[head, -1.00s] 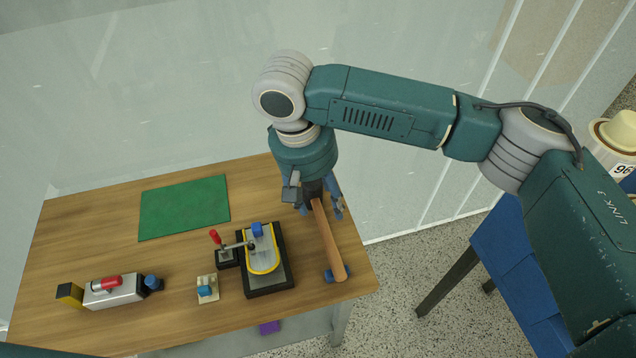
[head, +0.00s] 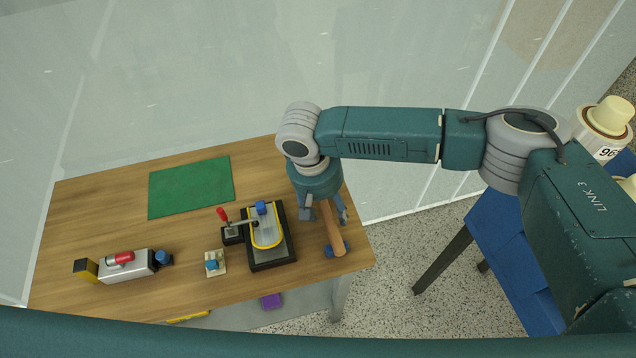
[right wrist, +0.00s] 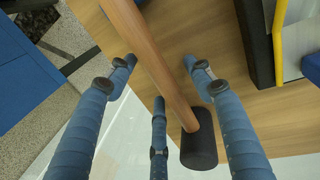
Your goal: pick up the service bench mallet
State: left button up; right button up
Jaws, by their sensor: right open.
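The mallet lies near the right edge of the wooden bench, with its long wooden handle (head: 333,232) running toward the near edge. A blue part shows at the handle's near end. In the right wrist view the handle (right wrist: 158,55) runs diagonally to a black cylindrical head (right wrist: 199,146). My right gripper (head: 325,213) is over the far part of the mallet and hides its head in the head view. In the right wrist view this gripper (right wrist: 158,78) is open, its blue fingers spread on both sides of the handle, holding nothing. My left gripper is out of view.
A black fixture with a yellow rim (head: 270,257) and a red-handled clamp (head: 228,226) stand left of the mallet. A small blue-topped block (head: 213,265), a grey device (head: 126,266) and a green mat (head: 190,188) lie farther left. Blue panels (head: 500,245) stand right of the bench.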

aim_at(328, 204)
jog(key=shift+c, duration=1.1)
jog(key=c, duration=0.5)
grip_shut()
jog(key=shift+r, duration=0.15)
jog(key=shift+w+a+r, duration=0.1)
jog(key=shift+r, duration=0.35)
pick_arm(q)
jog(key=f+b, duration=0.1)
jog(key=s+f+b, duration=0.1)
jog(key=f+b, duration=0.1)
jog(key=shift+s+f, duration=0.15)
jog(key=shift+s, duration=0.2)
pick_arm(e)
notch_tip(328, 204, up, 19)
